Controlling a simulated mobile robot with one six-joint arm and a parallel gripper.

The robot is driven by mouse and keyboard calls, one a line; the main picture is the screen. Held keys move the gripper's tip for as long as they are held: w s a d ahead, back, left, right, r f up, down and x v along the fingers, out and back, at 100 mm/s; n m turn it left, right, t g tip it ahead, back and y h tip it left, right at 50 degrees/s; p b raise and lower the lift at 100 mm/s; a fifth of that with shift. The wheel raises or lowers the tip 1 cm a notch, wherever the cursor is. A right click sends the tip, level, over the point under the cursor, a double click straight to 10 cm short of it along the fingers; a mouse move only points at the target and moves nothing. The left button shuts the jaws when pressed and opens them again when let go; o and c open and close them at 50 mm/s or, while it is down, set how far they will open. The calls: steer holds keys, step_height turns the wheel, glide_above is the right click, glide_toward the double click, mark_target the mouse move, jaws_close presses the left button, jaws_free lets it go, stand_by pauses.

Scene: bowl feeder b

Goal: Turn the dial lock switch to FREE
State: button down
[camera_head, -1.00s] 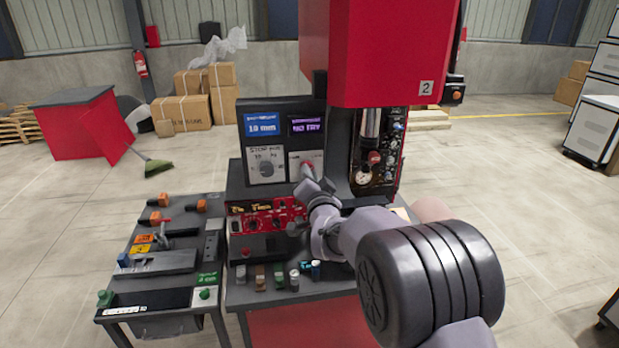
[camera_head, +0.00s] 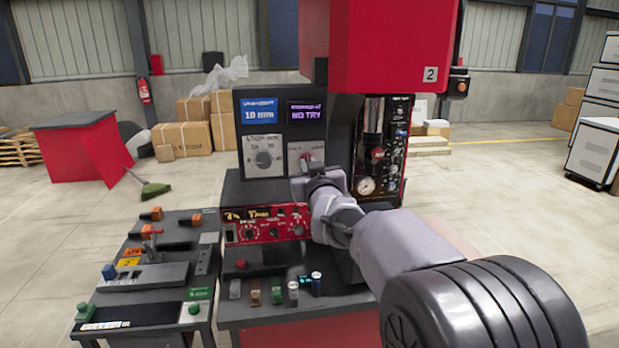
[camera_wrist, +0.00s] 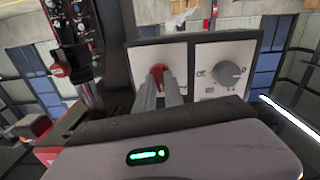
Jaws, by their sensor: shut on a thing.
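The dial lock switch (camera_head: 305,157) is a small red knob on a pale plate, right of the larger grey stop dial (camera_head: 264,158) on the dark control box. My gripper (camera_head: 305,171) is at the front of this plate and partly covers it. In the wrist view the red switch (camera_wrist: 158,70) sits between the two grey fingers of my gripper (camera_wrist: 160,80), which are shut on it. The fingers hide much of the knob, so I cannot tell which mark it points to. The stop dial (camera_wrist: 229,74) is beside it, apart from the fingers.
Two small screens (camera_head: 262,112) (camera_head: 307,113) sit above the plates. A red panel with knobs (camera_head: 265,225) is below. A gauge panel (camera_head: 380,150) and the red machine head (camera_head: 390,45) stand close to the right. Coloured parts lie on the bench (camera_head: 340,303).

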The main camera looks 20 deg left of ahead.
steer(key=shift+n+b, duration=1.15)
steer(key=shift+n, duration=2.45)
steer(key=c, duration=1.4)
jaws_free()
steer(key=shift+c, duration=0.2)
steer(key=v, duration=1.7)
steer(key=shift+s+d+b, duration=0.15)
steer(key=shift+d+b, duration=0.05)
steer(key=shift+b, duration=0.15)
